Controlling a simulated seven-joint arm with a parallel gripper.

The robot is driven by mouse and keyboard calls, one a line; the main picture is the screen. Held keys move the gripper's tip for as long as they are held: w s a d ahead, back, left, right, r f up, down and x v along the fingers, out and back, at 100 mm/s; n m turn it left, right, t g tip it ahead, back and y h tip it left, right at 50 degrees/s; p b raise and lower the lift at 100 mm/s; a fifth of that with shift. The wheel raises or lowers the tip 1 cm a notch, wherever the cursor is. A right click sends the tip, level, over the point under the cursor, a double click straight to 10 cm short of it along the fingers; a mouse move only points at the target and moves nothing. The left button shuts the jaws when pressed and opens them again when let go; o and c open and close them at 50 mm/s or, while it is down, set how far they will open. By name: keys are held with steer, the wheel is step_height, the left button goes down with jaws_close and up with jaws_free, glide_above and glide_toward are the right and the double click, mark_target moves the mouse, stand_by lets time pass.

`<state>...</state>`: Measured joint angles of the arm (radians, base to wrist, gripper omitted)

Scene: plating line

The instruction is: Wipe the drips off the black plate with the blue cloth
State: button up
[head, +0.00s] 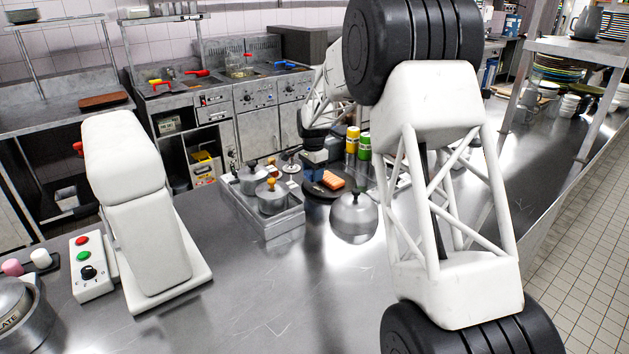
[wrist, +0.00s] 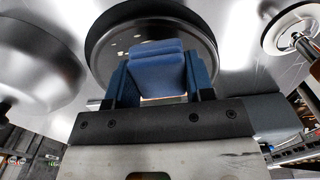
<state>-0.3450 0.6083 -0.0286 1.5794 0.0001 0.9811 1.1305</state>
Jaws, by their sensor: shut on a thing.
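The round black plate (head: 318,191) lies on the steel counter, with an orange piece of food (head: 333,180) like salmon on it. In the wrist view the plate (wrist: 205,48) is behind the cloth, and a few small pale drips (wrist: 119,49) show on its left part. My gripper (wrist: 158,80) is shut on the folded blue cloth (wrist: 156,62). In the head view the cloth (head: 311,174) is low over the plate's left side, under my gripper (head: 314,165). I cannot tell whether the cloth touches the plate. The cloth hides part of the plate in the wrist view.
A steel dome (head: 354,216) stands close in front of the plate. A steel tray (head: 285,226) with lidded pots (head: 272,198) is to its left. Yellow (head: 352,141) and green (head: 364,147) bottles stand behind.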

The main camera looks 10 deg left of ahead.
mark_target(325, 194)
steer(key=shift+r, duration=2.5)
steer(key=shift+f, duration=0.1)
steer(key=shift+f, duration=3.8)
steer(key=shift+s+d+f, duration=0.2)
steer(key=shift+s+d, duration=0.85)
steer(key=shift+d, duration=0.05)
steer(key=shift+s+d, duration=1.2)
steer(key=shift+d, duration=0.05)
steer(key=shift+w+a, duration=2.25)
steer(key=shift+a, duration=0.15)
steer(key=shift+r, duration=4.1)
steer(key=shift+w, duration=0.1)
